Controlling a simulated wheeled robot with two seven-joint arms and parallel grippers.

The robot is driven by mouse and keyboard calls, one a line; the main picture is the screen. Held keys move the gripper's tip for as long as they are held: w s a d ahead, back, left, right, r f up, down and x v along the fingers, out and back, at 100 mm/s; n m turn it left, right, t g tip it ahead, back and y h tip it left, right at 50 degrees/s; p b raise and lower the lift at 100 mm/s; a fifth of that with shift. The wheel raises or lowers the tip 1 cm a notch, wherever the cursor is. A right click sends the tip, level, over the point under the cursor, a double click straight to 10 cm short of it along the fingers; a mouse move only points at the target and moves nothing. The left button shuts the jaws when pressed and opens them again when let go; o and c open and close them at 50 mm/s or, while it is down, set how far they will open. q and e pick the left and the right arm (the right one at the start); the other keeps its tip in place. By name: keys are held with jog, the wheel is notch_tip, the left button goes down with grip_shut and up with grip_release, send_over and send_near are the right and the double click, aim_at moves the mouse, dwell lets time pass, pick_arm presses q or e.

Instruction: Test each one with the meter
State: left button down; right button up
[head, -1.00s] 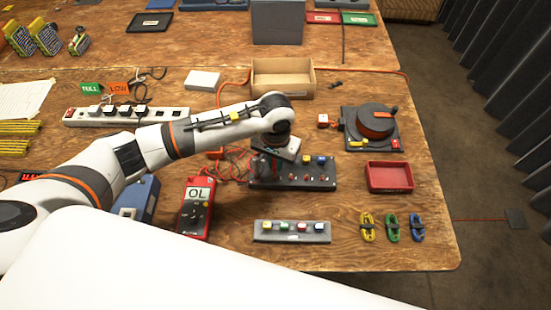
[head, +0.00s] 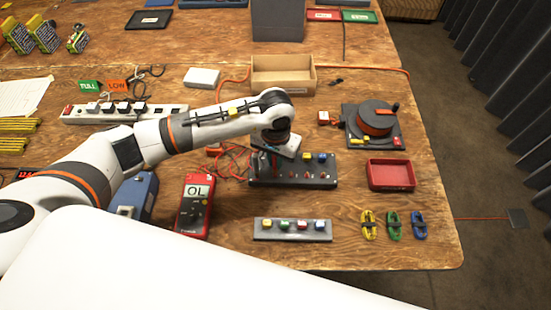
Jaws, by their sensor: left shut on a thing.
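A red meter (head: 195,207) lies on the wooden table and its display reads OL. A dark test board (head: 322,172) lies right of it, with a yellow and a blue block along its back and several small red-tipped parts in front. A grey strip (head: 262,231) nearer the front edge holds yellow, green, red and blue capped pieces. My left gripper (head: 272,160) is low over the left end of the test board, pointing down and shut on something. The held thing is mostly hidden by the wrist and is too small to name. My right gripper is not in view.
Red leads (head: 233,160) coil left of the board. A red tray (head: 391,175), a cable reel (head: 374,122) and yellow, green and blue cable bundles (head: 392,225) lie at right. A wooden box (head: 283,76) and a power strip (head: 170,112) stand behind.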

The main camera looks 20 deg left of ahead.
pick_arm(q)
jog(key=shift+b, duration=0.6)
dwell(0.8)
dwell(0.5)
jog(key=shift+f+b, duration=0.65)
jog(key=shift+b, duration=0.4)
jog(key=shift+b, duration=0.4)
dwell(1.0)
jog(key=shift+f+b, duration=0.25)
jog(key=shift+b, duration=0.25)
dwell(0.3)
jog(key=c, duration=1)
grip_release()
